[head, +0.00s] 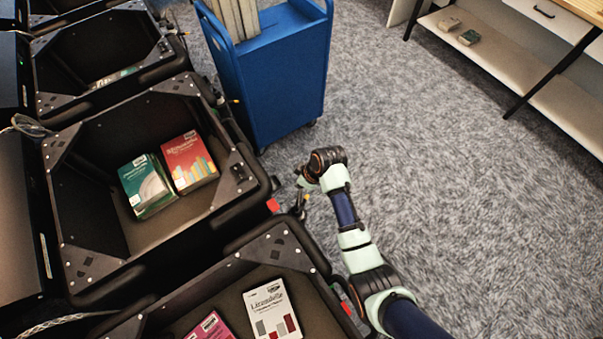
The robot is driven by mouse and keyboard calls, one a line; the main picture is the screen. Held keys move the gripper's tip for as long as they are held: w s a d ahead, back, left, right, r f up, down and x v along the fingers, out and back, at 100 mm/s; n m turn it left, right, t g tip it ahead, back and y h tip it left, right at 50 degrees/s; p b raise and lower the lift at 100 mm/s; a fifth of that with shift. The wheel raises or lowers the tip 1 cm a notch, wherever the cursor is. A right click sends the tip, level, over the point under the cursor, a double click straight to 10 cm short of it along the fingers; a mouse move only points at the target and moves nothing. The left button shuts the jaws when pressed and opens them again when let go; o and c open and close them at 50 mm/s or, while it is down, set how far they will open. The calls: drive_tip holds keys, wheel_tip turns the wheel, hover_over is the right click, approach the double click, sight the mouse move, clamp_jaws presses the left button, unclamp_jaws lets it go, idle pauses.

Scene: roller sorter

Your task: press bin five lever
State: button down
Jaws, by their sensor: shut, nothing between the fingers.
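My arm reaches in from the lower right, and my gripper (301,184) is at its far end, just off the right side of the middle black bin (245,205). The gripper is small and partly hidden by my wrist; it looks shut and empty. Small dark fittings with a red patch (273,205) are on the bin's outer side, close to the gripper. A lever there cannot be made out clearly, nor whether the gripper touches it. Small yellow-tipped parts (235,100) stick out beside bins further back. No bin number is readable.
The middle bin holds a green book (146,186) and a red book (189,162). A nearer bin holds a white book (271,311) and a pink one (211,327). A blue cart (285,75) stands beyond my gripper. Grey carpet (440,170) to the right is clear.

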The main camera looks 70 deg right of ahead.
sight(305, 201)
wheel_tip(305, 201, down, 10)
drive_tip(key=b, duration=0.4)
drive_tip(key=shift+s+b, duration=0.3)
drive_tip(key=shift+b, duration=0.1)
drive_tip(key=shift+a+f, duration=0.1)
drive_tip(key=shift+a+p, duration=0.1)
drive_tip(key=shift+p, duration=0.25)
